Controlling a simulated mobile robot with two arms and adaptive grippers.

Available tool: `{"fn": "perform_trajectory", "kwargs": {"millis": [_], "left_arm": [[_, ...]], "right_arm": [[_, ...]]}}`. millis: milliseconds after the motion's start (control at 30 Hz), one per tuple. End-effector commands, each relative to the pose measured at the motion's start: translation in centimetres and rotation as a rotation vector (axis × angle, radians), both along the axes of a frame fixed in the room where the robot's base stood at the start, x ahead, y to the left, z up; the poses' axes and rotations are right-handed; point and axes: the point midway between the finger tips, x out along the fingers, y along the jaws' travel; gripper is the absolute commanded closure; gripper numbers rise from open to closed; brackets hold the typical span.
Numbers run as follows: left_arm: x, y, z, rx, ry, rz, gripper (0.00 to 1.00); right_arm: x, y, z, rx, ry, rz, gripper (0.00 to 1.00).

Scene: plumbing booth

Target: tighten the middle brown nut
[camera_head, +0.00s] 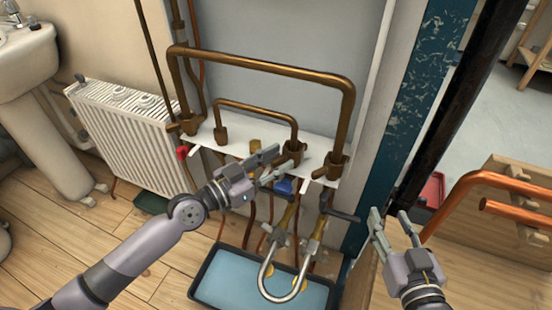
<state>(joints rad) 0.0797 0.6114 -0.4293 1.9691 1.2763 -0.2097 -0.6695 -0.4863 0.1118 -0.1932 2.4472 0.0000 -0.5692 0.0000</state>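Several brown nuts sit on the white shelf (318,152) where the copper pipes come down. One brown nut (293,151) is at the right foot of the small inner pipe (255,107). A shorter brass fitting (255,145) stands to its left, and another brown nut (337,164) is at the right foot of the big outer pipe (262,67). My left gripper (282,161) reaches in from the left, its fingers spread just in front of the inner pipe's right nut. I cannot tell whether they touch it. My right gripper (390,222) is open and empty at the right.
A blue tray (215,285) lies on the floor under a grey U-shaped pipe (284,298). A blue valve handle (284,186) and a red one (182,153) hang below the shelf. A radiator (130,135) stands at the left, and thick copper pipes (490,180) at the right.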

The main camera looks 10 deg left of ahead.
Motion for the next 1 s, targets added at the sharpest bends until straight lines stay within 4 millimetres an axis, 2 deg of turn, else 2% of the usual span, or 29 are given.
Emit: {"fn": "perform_trajectory", "kwargs": {"millis": [267,733,1000], "left_arm": [[0.07,-0.05,-0.05,0.001,0.001,0.0,0.68],[0.07,-0.04,-0.03,0.001,0.001,0.0,0.99],[0.06,-0.05,-0.03,0.001,0.001,0.0,1.0]], "right_arm": [[-0.04,-0.04,-0.12,-0.002,0.006,-0.001,0.6],[-0.03,-0.05,-0.11,-0.001,0.005,-0.001,0.6],[-0.03,-0.05,-0.09,-0.001,0.005,-0.001,0.6]]}}
